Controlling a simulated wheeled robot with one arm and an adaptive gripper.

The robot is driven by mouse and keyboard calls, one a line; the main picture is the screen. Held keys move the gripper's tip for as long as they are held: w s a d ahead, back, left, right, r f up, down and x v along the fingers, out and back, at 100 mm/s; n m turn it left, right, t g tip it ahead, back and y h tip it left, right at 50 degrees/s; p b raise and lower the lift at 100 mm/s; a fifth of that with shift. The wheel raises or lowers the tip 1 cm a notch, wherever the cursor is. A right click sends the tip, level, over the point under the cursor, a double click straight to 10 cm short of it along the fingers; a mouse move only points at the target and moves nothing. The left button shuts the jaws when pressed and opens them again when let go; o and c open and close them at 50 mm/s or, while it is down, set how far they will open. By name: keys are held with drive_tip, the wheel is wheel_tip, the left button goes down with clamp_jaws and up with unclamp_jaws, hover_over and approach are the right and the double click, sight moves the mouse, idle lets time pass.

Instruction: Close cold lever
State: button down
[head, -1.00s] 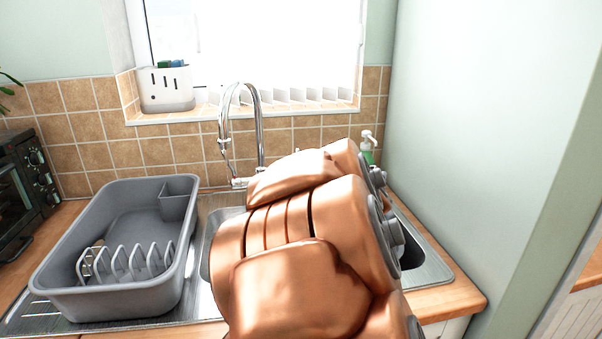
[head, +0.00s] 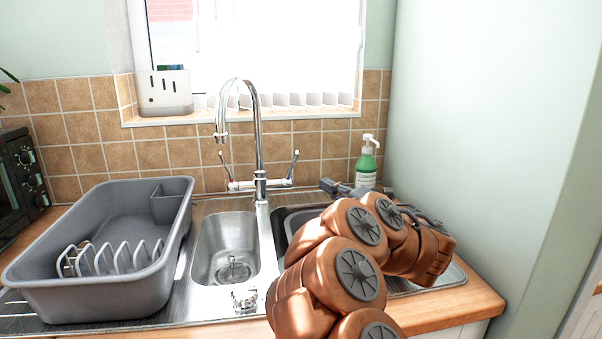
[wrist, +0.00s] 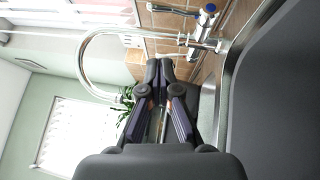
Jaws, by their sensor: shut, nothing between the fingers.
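The chrome tap (head: 260,150) stands behind the sink with one lever on each side. The right lever (head: 294,164) points up and leans slightly right. In the wrist view a blue cap (wrist: 209,8) marks the near valve, so this is the cold lever, and its handle (wrist: 170,10) shows beside it. The left lever (head: 224,165) also points up. My gripper (head: 327,185) is to the right of the cold lever, lower and apart from it. In the wrist view my gripper (wrist: 160,62) has its fingertips together with nothing between them.
A grey dish rack (head: 110,285) stands on the left drainer. A green soap bottle (head: 366,165) stands behind my gripper, close to it. The left sink bowl (head: 226,250) is clear. The tiled wall (head: 180,155) is behind the tap, and a plain wall (head: 470,150) bounds the right.

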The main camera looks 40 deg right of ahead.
drive_tip(key=p, duration=0.2)
approach(291, 170)
drive_tip(key=w+a+r, duration=0.3)
drive_tip(key=r, duration=0.1)
drive_tip(key=shift+w+d+r+y, duration=0.25)
drive_tip(key=shift+w+d+y, duration=0.05)
drive_tip(key=shift+w+d, duration=0.75)
drive_tip(key=shift+w+r, duration=0.1)
